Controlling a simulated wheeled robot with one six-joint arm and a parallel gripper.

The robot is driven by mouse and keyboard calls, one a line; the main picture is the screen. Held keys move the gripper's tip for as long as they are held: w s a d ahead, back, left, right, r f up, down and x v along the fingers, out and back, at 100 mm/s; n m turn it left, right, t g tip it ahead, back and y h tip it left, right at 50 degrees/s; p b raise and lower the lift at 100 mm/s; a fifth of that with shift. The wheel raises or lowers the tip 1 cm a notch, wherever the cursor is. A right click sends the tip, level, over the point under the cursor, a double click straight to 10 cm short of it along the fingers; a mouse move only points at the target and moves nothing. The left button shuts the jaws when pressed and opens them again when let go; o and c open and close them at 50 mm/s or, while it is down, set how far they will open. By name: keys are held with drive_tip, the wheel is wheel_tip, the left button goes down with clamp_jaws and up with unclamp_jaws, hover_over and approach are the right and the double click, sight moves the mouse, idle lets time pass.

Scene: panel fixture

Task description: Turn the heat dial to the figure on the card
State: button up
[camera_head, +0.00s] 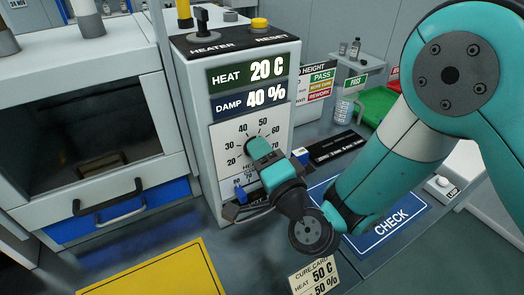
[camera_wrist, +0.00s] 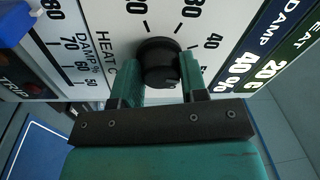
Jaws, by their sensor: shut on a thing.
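The panel box (camera_head: 185,95) stands upright in the head view. Its HEAT display (camera_head: 255,72) reads 20 C and its DAMP display (camera_head: 250,98) reads 40 %. The black round heat dial (camera_wrist: 160,62) sits between my gripper's fingers (camera_wrist: 158,80) in the wrist view, with both fingers against its sides. In the head view my gripper (camera_head: 258,150) covers the dial, and scale figures show around it. The dial's pointer cannot be made out. The cure card (camera_head: 314,275) lies at the lower front and shows 50 C and 50 %.
A blue slider knob (camera_head: 239,192) sits low on the panel, left of my gripper. A black HEATER switch (camera_head: 202,20) and a yellow RESET button (camera_head: 260,24) are on top. A blue CHECK mat (camera_head: 385,232) lies right; a yellow mat (camera_head: 165,275) lies in front.

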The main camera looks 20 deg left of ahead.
drive_tip(key=shift+m, duration=1.1)
drive_tip(key=o, duration=0.9)
